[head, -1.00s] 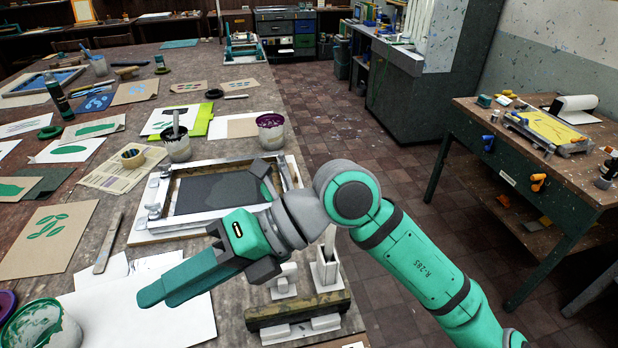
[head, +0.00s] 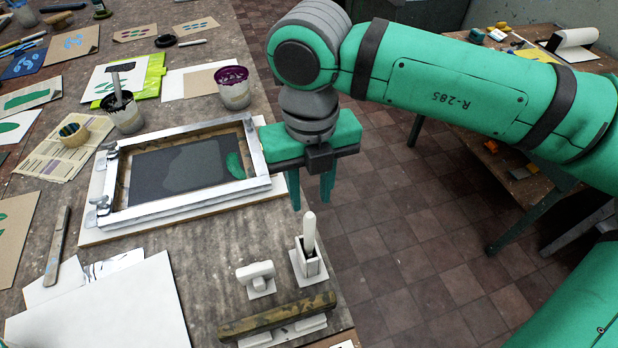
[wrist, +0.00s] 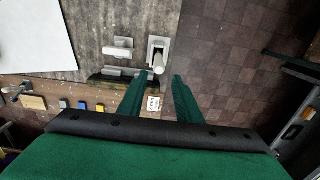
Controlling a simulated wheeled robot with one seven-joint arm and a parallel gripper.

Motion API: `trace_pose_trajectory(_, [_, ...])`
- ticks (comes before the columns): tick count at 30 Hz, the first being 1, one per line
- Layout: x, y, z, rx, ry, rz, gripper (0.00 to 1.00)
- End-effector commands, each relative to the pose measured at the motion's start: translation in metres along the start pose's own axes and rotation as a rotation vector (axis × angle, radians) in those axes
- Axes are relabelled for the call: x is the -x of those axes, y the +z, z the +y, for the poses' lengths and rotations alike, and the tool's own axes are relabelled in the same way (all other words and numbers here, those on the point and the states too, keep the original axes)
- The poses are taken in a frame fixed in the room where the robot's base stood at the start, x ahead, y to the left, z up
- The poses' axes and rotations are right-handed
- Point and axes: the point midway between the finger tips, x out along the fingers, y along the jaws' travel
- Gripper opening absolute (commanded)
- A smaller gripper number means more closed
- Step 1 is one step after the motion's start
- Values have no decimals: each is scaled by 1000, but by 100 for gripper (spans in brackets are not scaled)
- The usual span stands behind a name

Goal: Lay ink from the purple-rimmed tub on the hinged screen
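The purple-rimmed tub (head: 233,88) stands on the table behind the screen, with dark purple ink inside its rim. The hinged screen (head: 190,213) lies flat, a pale frame around dark mesh with a green patch at its right. My gripper (head: 311,200) hangs fingers down, right of the screen and above a white-handled tool (head: 309,232) standing in a small holder (head: 308,264). The fingers are apart with nothing between them. In the wrist view, my gripper (wrist: 157,82) has the tool handle (wrist: 159,63) just beyond its fingertips.
A white block-like piece (head: 256,278) and a long dark bar (head: 278,318) on white supports lie near the holder. A dark-filled tub (head: 125,115) with an upright tool stands left of the purple-rimmed one. White paper (head: 100,305) covers the front left.

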Motion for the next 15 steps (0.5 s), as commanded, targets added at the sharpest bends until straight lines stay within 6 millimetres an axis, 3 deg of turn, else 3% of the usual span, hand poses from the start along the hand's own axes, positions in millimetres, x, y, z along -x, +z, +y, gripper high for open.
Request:
trace_pose_trajectory(8, [-17, 0, 1, 2, 2, 1, 31])
trace_pose_trajectory(15, [-46, -1, 0, -1, 4, 1, 31])
